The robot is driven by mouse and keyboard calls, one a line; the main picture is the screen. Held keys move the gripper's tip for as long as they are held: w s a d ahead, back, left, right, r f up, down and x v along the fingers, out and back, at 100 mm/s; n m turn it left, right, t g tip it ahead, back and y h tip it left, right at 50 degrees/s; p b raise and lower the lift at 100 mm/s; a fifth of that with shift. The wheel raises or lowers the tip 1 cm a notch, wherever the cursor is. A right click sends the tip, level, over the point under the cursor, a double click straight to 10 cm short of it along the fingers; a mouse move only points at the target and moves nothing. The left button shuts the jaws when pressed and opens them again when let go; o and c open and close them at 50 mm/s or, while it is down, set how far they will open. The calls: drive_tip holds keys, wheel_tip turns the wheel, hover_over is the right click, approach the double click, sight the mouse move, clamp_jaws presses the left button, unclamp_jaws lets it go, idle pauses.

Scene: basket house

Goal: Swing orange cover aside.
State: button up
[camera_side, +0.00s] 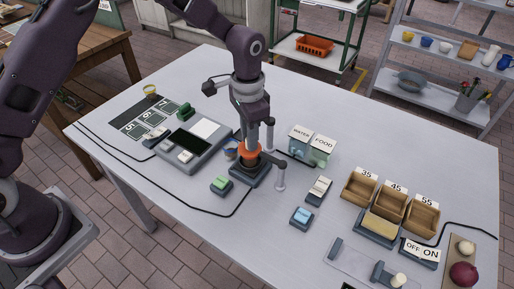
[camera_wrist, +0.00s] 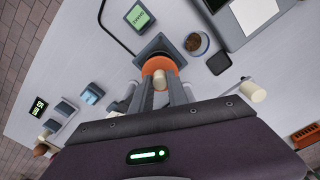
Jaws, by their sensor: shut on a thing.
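The orange cover (camera_side: 250,158) sits on a dark square base (camera_side: 247,172) near the middle of the table. It also shows in the wrist view (camera_wrist: 157,64), with a pale knob-like part at its near side. My gripper (camera_side: 256,147) comes down onto the cover from above. In the wrist view my gripper (camera_wrist: 165,88) has its fingers at the pale part, shut on the orange cover. The fingers hide part of the cover, and what lies under it cannot be seen.
Pale-capped posts (camera_side: 280,172) stand close right of the base. A green-topped block (camera_side: 221,184) is at its left, and a small bowl (camera_wrist: 196,43) is beside it. A console (camera_side: 190,141) lies left; WATER and FOOD boxes (camera_side: 312,149) stand right. Wooden bins (camera_side: 359,186) are farther right.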

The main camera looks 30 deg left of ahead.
drive_tip(key=shift+s, duration=0.1)
idle(0.3)
drive_tip(key=shift+s+d, duration=0.25)
drive_tip(key=shift+s, duration=0.7)
drive_tip(key=shift+s+d, duration=0.2)
drive_tip(key=shift+s, duration=0.7)
drive_tip(key=shift+s, duration=0.1)
drive_tip(key=shift+s+d, duration=0.6)
drive_tip(key=shift+s, duration=0.15)
drive_tip(key=shift+s+d, duration=0.55)
drive_tip(key=shift+s, duration=0.2)
